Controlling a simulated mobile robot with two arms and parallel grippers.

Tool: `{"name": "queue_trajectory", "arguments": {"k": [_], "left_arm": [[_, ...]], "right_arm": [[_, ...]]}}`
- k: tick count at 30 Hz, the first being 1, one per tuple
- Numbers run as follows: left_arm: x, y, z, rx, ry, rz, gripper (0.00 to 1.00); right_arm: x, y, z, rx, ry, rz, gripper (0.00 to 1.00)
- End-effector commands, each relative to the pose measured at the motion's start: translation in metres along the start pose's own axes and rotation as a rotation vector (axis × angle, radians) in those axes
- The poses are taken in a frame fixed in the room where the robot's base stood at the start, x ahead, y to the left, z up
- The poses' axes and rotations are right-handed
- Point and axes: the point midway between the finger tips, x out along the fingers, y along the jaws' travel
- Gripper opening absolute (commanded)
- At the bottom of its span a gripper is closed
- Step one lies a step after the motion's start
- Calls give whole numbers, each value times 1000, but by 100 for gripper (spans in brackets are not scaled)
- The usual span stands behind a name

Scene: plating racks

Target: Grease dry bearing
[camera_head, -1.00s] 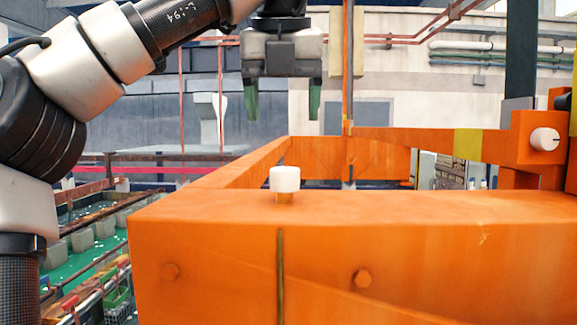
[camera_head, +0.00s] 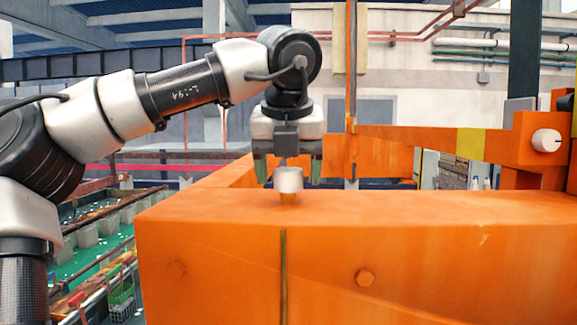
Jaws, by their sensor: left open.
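A white cap (camera_head: 289,179) sits on a short brass-coloured fitting (camera_head: 288,198) on top of the orange frame (camera_head: 400,225). My left gripper (camera_head: 288,172) points down, open, with its two green fingertips on either side of the white cap in the picture. The cap shows in front of the fingers, so I cannot tell whether they are level with it in depth. A second white cap (camera_head: 546,140) sits on the orange block at the right. No bearing can be made out for certain. My right gripper is not in view.
A thin dark line (camera_head: 283,275) runs down the front face of the orange frame. A vertical orange post (camera_head: 351,70) stands behind the gripper. At lower left are a green tank (camera_head: 85,255) and railings.

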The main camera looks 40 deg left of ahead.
Motion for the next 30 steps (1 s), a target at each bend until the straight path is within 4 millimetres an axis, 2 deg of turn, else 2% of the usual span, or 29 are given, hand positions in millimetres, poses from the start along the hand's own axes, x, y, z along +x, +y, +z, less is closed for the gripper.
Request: {"name": "queue_trajectory", "arguments": {"k": [7, 15, 17, 30], "left_arm": [[1, 0, 0, 0, -1, 0, 70], [1, 0, 0, 0, -1, 0, 29], [0, 0, 0, 0, -1, 0, 22], [0, 0, 0, 103, -2, -44, 22]], "right_arm": [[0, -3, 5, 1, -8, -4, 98], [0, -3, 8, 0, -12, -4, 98], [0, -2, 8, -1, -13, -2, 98], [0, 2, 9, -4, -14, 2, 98]]}}
